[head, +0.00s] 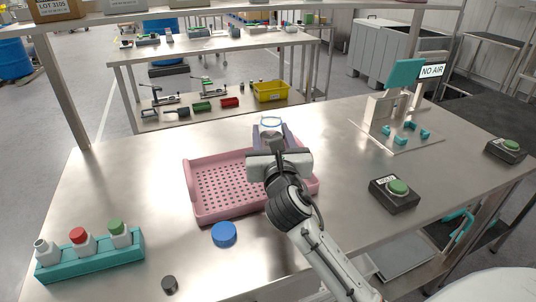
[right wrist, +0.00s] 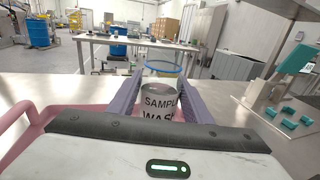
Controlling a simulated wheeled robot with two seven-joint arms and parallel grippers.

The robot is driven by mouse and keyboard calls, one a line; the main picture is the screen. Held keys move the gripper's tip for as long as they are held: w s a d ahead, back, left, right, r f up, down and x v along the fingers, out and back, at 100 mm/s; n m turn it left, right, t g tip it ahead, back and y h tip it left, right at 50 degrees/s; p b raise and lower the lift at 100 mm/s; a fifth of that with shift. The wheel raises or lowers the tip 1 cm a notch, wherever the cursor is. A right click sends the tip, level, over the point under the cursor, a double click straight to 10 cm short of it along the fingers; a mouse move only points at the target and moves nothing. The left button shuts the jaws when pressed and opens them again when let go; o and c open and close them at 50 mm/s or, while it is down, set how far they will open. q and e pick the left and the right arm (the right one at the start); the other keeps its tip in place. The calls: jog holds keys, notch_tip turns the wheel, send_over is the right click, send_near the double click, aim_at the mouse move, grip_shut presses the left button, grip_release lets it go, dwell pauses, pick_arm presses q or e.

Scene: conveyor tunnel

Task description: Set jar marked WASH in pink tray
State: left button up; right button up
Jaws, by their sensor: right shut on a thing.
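The pink tray (head: 203,214) has a perforated floor and lies below and around the gripper in the head view. The gripper hides the tray's far right part and the jar's lower part, so I cannot tell whether the jar touches the tray floor. My left gripper is not in view.
A blue lid (head: 224,234) and a small dark cap (head: 169,285) lie in front of the tray. A teal rack (head: 95,262) with several bottles stands at left. A green-button box (head: 395,194) and a teal fixture (head: 400,115) stand at right.

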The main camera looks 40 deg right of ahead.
jog(key=shift+f+b, duration=0.6)
jog(key=shift+f, duration=1.6)
jog(key=shift+f, duration=0.15)
jog(key=o, duration=1.5)
jog(key=v, duration=1.2)
jog(key=shift+a, duration=0.1)
